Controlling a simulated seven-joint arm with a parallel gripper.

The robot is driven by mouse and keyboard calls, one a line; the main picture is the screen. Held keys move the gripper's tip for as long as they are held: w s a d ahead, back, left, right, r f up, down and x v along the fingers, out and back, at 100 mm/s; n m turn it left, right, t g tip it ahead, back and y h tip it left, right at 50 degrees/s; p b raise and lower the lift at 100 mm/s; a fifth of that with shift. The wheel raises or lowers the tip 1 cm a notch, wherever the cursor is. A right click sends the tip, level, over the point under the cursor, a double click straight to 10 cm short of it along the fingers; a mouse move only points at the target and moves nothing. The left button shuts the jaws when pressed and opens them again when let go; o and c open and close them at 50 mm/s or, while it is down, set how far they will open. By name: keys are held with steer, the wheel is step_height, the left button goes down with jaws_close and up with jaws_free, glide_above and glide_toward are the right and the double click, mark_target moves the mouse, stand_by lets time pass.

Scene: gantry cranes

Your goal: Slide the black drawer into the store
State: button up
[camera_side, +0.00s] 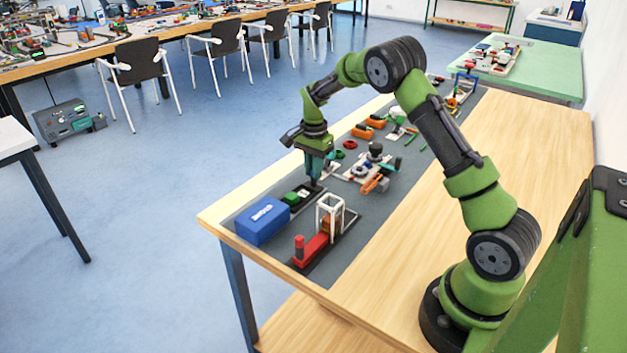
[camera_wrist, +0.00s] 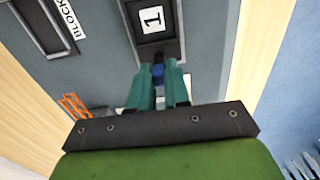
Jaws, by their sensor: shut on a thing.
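The black drawer (camera_wrist: 171,42) is a dark, shallow tray with a white label marked "1"; in the side view it shows low on the mat (camera_side: 307,193). A green block (camera_side: 291,198) shows at its end towards the blue box (camera_side: 263,220), which carries a white label and seems to be the store. How far the drawer is inside cannot be told. My gripper (camera_side: 314,182) points down at the drawer's end away from the blue box. In the wrist view its teal fingers (camera_wrist: 160,82) are shut on a small blue knob (camera_wrist: 158,72) at the drawer's end.
A white gantry frame (camera_side: 331,205) and a red piece (camera_side: 310,249) stand on a black base right of the blue box.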

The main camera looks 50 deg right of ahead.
steer(key=shift+a, duration=6.5)
jaws_close()
steer(key=o, duration=0.8)
jaws_free()
steer(key=shift+d, duration=0.1)
steer(key=shift+r, duration=0.1)
step_height(320, 180, up, 7)
